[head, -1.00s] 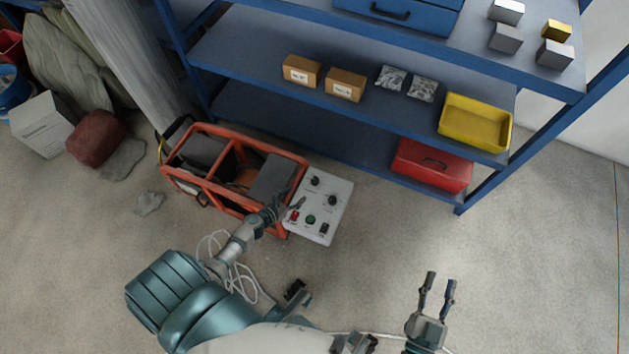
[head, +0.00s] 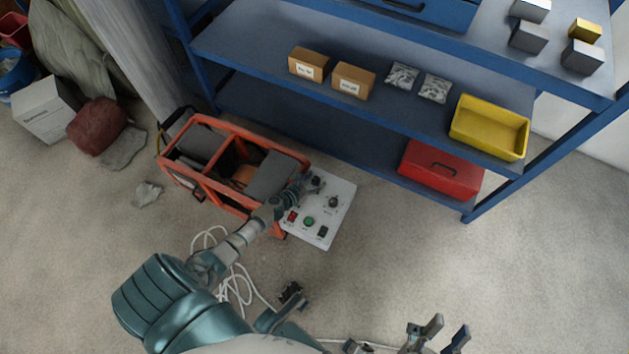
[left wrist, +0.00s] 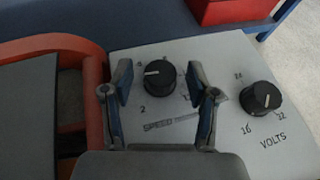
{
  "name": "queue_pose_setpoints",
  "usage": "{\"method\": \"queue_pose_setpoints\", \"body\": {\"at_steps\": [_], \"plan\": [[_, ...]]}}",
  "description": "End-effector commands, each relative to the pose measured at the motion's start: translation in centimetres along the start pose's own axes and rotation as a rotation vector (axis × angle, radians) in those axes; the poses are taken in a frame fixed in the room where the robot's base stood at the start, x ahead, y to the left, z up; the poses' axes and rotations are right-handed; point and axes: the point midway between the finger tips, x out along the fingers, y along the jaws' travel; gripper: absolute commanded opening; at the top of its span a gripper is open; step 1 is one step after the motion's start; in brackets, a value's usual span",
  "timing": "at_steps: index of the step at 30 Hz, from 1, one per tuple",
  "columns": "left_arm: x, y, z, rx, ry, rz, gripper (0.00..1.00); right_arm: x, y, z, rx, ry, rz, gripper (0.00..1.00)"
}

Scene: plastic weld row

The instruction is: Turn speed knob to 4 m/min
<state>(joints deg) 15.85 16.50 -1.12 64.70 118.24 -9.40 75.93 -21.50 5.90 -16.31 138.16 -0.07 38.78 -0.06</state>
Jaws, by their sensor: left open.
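The white control panel (head: 340,217) lies beside the orange frame on the floor. Its black speed knob (left wrist: 160,79) shows in the left wrist view above the printed word SPEED. The knob's white pointer line faces left, between the marks 2 and 4 and closer to 4; other marks are partly hidden. My left gripper (left wrist: 162,84) is open, with one finger on each side of the knob; I cannot tell whether they touch it. In the head view my left gripper (head: 314,183) covers most of the knob. My right gripper (head: 449,328) is open and empty at the bottom edge.
The volts knob (left wrist: 261,98) sits right of the speed knob. A red switch (head: 291,216), green button (head: 308,221) and black switch (head: 322,231) line the panel's near side. The orange frame (head: 230,207) and blue shelf (head: 345,143) stand close by. White cable (head: 235,285) lies on the floor.

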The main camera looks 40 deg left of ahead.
Motion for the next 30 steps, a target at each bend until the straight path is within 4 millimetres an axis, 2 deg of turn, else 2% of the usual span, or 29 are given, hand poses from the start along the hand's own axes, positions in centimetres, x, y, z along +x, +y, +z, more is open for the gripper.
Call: {"method": "queue_pose_setpoints", "body": {"at_steps": [1,8,9,23,24,27,30], "plan": [[-0.01,0.01,0.01,0.000,0.000,0.000,0.59,0.01,0.00,0.00,0.000,0.000,0.000,0.40],[-0.02,0.01,-0.02,0.000,0.000,0.000,0.01,0.06,0.06,0.20,0.000,-0.002,0.000,0.40],[-0.02,0.02,-0.03,0.000,0.000,0.000,0.00,0.07,0.06,0.20,0.000,-0.002,0.000,0.40],[-0.03,0.12,-0.08,0.022,0.001,-0.053,0.00,0.13,0.08,0.40,-0.001,-0.015,0.000,0.40],[-0.03,0.12,-0.08,0.022,0.001,-0.053,0.39,0.13,0.08,0.40,-0.001,-0.015,0.000,0.40],[-0.04,0.12,-0.09,0.022,0.001,-0.053,0.59,0.13,0.08,0.39,-0.001,-0.014,0.000,0.40],[-0.03,0.10,-0.07,0.022,0.001,-0.053,0.59,0.12,0.08,0.36,-0.001,-0.013,0.000,0.40]]}}
